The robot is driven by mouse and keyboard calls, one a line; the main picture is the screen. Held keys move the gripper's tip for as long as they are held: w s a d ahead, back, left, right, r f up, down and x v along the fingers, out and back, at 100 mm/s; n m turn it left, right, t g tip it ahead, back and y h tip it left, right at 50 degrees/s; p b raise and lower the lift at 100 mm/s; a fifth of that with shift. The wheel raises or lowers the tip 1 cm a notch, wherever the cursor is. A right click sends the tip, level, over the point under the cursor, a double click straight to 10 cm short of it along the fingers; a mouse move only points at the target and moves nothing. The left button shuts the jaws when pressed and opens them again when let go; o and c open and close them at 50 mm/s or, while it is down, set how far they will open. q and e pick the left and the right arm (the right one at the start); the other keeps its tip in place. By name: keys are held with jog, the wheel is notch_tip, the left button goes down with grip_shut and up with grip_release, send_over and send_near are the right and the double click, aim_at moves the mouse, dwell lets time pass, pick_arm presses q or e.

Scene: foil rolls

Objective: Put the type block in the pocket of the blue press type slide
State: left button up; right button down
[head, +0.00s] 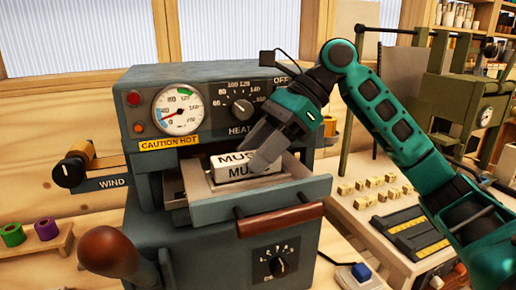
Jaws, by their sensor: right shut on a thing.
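The blue-grey press (185,92) stands in the middle of the head view with its type slide (302,190) pulled out at the front. The type block (232,172), pale with dark letters starting "MUS", is over the middle of the slide. My right gripper (252,152) reaches down from the upper right and is shut on the block, its near finger covering the block's right end. The pocket is hidden under the block and fingers, so I cannot tell whether the block is seated or just above it. My left gripper is out of view.
The slide's wooden handle (280,220) sticks out in front. A brown-knobbed lever (108,250) stands at the lower left. Foil rolls (46,229) sit on a rack at left. Small yellow blocks (378,182) and a dark tray (408,232) lie at right, beside an olive press (452,105).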

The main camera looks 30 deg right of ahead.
jog(key=shift+f, duration=0.35)
jog(key=shift+s+f, duration=0.1)
